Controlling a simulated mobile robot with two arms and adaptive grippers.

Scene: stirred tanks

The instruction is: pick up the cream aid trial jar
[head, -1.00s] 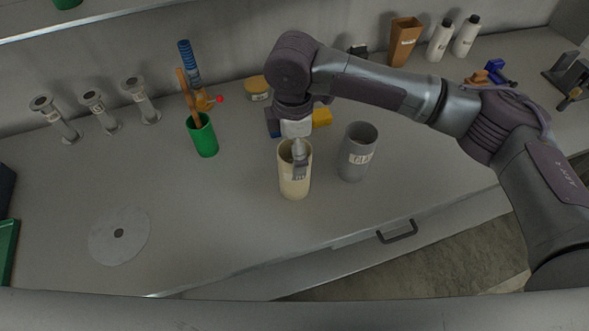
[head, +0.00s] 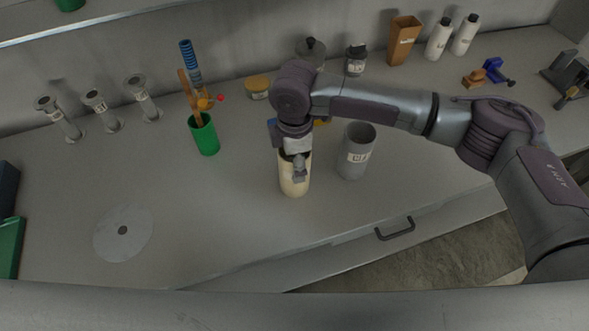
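The cream jar (head: 294,187) stands upright on the grey bench, left of a grey jar (head: 354,160). My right arm comes in from the right, and its gripper (head: 299,168) is at the cream jar's top. One finger shows against the upper part of the jar; the other finger is hidden. The gripper covers most of the rim and the label area. I cannot tell whether the fingers are closed on the jar's wall. My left gripper is not in the head view.
A green cup (head: 205,137) with tools stands left of the jar. A yellow-lidded tub (head: 257,87) is behind it. A pale disc (head: 122,233) lies at the left. Several metal stands are along the wall. The front bench between disc and jar is clear.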

